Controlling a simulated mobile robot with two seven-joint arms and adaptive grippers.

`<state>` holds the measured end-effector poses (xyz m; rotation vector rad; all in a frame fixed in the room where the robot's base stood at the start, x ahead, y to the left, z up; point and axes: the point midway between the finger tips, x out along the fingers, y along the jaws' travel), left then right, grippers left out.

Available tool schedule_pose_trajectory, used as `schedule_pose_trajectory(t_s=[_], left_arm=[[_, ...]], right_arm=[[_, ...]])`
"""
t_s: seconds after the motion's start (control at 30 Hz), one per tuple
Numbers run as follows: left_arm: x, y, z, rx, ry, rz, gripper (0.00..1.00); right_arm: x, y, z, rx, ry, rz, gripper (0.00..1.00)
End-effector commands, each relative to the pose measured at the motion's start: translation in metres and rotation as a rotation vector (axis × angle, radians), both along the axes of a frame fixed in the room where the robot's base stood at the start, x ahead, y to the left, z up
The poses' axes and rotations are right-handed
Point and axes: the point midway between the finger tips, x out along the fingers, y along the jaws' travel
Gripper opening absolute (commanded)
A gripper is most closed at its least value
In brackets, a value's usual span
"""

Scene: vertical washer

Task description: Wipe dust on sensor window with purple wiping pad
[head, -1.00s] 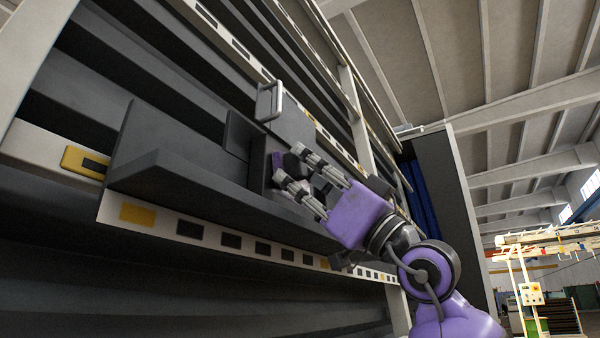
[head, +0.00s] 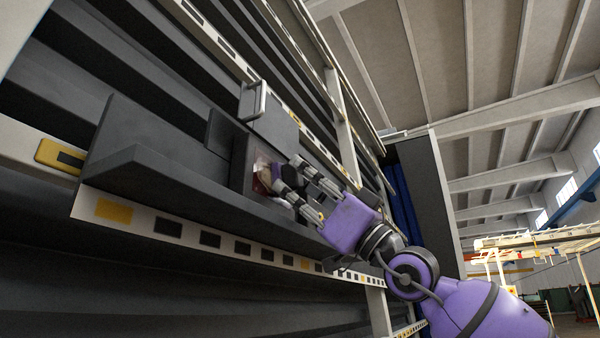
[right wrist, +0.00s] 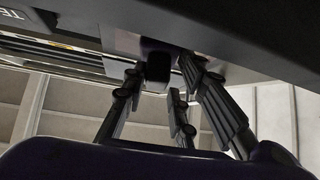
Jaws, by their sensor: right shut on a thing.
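The sensor window (head: 262,172) is a small pane with brownish-red smudges in a dark housing on the grey shelf. My right gripper (head: 286,174) is in front of it, shut on the purple wiping pad (head: 279,170). The pad is close to the window's right side; whether it touches is hard to tell. The pad partly hides the window. In the right wrist view the pad shows as a dark block (right wrist: 156,63) between the fingers (right wrist: 158,82). My left gripper is not in view.
The grey ledge (head: 180,190) runs below the window, above a pale rail (head: 140,218) with dark and yellow slots. A hinged cover with a metal handle (head: 254,100) stands just above the window. Open hall lies to the right.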

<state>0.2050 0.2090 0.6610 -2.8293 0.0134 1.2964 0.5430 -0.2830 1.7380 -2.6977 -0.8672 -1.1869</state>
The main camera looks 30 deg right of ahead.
Motion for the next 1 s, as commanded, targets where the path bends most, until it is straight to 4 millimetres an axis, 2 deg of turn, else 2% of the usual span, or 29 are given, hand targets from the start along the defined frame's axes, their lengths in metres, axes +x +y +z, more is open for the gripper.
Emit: schedule_pose_trajectory(t_s=[0.27,0.53,1.0], left_arm=[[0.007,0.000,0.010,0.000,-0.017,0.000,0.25],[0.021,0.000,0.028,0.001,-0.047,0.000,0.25],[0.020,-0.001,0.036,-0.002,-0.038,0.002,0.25]], right_arm=[[0.006,-0.008,-0.002,0.007,0.007,-0.009,0.00],[0.010,-0.018,0.000,0.007,0.006,-0.012,0.00],[0.020,-0.036,-0.002,0.006,0.006,-0.007,0.00]])
